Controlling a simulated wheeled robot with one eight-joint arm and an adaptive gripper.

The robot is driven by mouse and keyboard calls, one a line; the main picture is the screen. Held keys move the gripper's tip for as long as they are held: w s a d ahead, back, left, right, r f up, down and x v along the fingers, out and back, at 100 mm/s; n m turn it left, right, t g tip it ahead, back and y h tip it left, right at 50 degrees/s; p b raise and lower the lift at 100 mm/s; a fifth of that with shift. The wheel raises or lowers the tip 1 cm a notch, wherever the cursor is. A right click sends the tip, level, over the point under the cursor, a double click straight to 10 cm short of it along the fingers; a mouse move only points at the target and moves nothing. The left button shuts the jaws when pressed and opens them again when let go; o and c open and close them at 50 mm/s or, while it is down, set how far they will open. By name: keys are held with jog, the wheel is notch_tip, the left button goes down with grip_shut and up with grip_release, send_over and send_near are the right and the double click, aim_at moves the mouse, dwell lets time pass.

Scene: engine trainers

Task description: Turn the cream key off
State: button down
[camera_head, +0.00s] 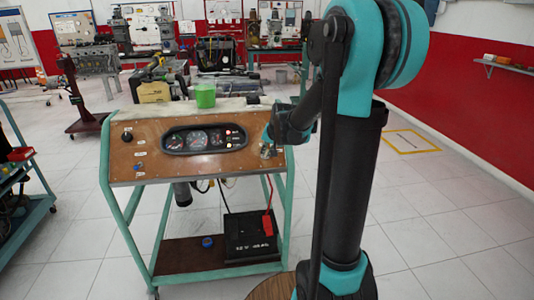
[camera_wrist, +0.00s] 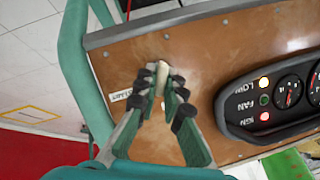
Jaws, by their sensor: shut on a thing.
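The cream key (camera_wrist: 162,73) stands out from the brown wooden panel (camera_wrist: 207,50) in the wrist view. My gripper (camera_wrist: 163,90) is shut on it, with one dark-padded finger on each side. The fingers hide the key's lower part and its switch. A small white label sits on the panel just left of the key; I cannot read it surely. In the head view my gripper (camera_head: 268,150) is at the right end of the trainer's panel (camera_head: 150,170), and the key is too small and covered to make out there.
The gauge cluster (camera_head: 204,138) shows lit lamps; the wrist view shows a white lamp (camera_wrist: 264,83) and a red lamp (camera_wrist: 264,116) lit. A black battery (camera_head: 249,237) sits on the lower shelf. Floor is clear at right.

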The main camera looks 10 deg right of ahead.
jog(key=n+h, duration=0.1)
jog(key=n, duration=0.3)
jog(key=shift+a+n+h, duration=0.1)
jog(key=shift+n+h, duration=0.2)
jog(key=shift+h, duration=0.1)
dwell(0.5)
jog(key=c, duration=1.6)
grip_release()
jog(key=shift+c, duration=0.2)
jog(key=v, duration=1.2)
jog(key=shift+w, duration=0.2)
